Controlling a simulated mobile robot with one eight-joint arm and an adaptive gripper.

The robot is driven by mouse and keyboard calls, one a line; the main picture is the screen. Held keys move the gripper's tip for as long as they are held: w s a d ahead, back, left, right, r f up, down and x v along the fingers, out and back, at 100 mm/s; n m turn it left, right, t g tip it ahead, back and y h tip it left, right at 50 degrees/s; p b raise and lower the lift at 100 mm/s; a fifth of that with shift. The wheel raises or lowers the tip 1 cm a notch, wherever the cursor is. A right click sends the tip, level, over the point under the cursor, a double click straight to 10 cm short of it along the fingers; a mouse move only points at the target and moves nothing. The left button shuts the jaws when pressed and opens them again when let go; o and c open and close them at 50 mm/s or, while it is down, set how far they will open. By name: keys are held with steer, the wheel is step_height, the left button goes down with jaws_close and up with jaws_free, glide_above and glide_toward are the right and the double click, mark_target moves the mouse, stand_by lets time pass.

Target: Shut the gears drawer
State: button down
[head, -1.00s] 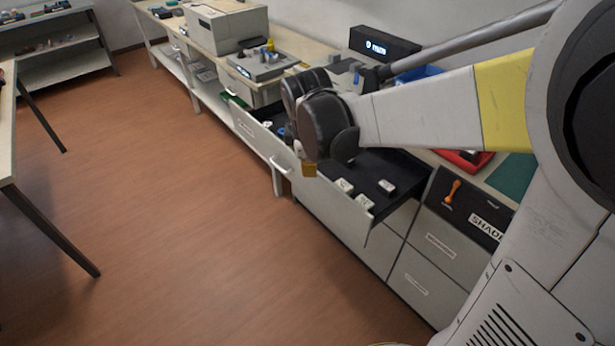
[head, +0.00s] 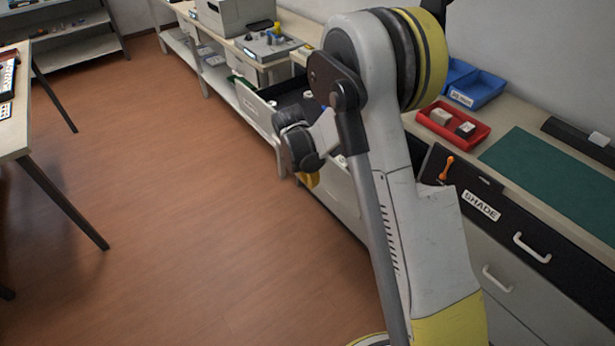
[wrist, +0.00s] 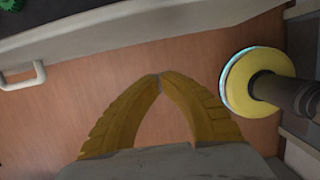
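A long, pale-fronted drawer (head: 256,112) stands pulled out from the bench, its dark inside partly showing. Its label is too small to read; I take it as the gears drawer. My arm hides much of it in the head view. In the wrist view its front (wrist: 150,30) crosses the top, with a white handle (wrist: 22,76) at the left and a green toothed piece (wrist: 12,4) inside. My gripper (wrist: 160,78) has its yellow fingertips together with nothing between them. It is in front of the drawer, over the floor; in the head view it (head: 309,180) points down.
A red tray (head: 480,137) and a blue bin (head: 490,92) sit on the bench beside a green mat (head: 545,170). The black-fronted SHADE drawer (head: 470,225) is below them. The open floor (head: 170,200) is clear; another table (head: 15,145) stands at the left.

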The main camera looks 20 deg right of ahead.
steer(key=d, duration=0.1)
steer(key=w+d+f+b, duration=0.1)
steer(key=d, duration=0.1)
steer(key=d+f, duration=0.1)
steer(key=shift+w+d+f+b, duration=0.1)
steer(key=shift+w+d+b, duration=0.1)
steer(key=shift+b, duration=0.15)
steer(key=shift+d, duration=0.1)
steer(key=w+d, duration=0.3)
steer(key=d, duration=0.6)
steer(key=w+d, duration=0.3)
steer(key=d, duration=0.6)
steer(key=w+d, duration=0.3)
steer(key=d, duration=0.6)
steer(key=shift+d+p, duration=0.35)
steer(key=shift+p, duration=0.05)
